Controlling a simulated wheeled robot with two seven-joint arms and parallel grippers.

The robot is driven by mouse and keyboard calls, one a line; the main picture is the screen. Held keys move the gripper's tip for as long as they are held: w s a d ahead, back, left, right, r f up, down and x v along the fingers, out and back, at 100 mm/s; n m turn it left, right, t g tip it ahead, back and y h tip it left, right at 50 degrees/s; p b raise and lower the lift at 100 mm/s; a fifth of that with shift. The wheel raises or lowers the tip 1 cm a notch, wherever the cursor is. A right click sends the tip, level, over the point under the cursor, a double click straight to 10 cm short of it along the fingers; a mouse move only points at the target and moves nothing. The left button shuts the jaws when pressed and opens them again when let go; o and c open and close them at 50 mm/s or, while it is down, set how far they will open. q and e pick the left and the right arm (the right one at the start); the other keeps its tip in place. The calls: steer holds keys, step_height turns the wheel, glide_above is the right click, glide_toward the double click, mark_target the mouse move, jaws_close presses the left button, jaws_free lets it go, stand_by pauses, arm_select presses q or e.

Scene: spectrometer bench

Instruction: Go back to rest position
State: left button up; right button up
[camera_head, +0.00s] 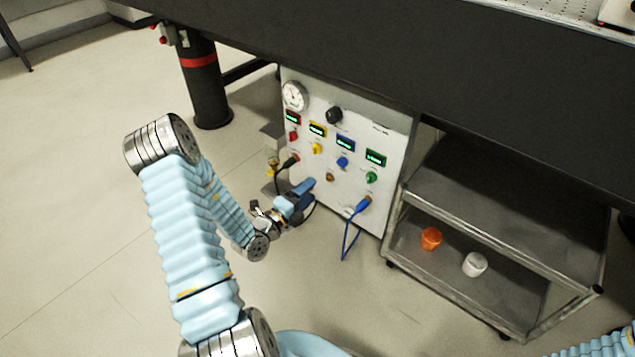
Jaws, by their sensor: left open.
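My left arm comes in from the lower left and bends down toward a white control panel (350,118) under the bench. My left gripper (305,190) is open in front of the panel's lower left part. It is small in view, and I cannot tell whether it touches the panel. A black cable with a plug (289,162) is at the panel's left side, and a blue plug with a blue cable (361,206) is at its lower right. At the lower right corner only a piece of my right arm shows; its gripper is out of view.
The dark bench (400,60) overhangs the panel, with a black leg (206,85) at left. A metal cart (500,205) stands right of the panel, holding an orange container (431,239) and a white container (474,264). The floor at left is clear.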

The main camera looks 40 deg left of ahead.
arm_select(q)
steer(key=shift+s, duration=0.3)
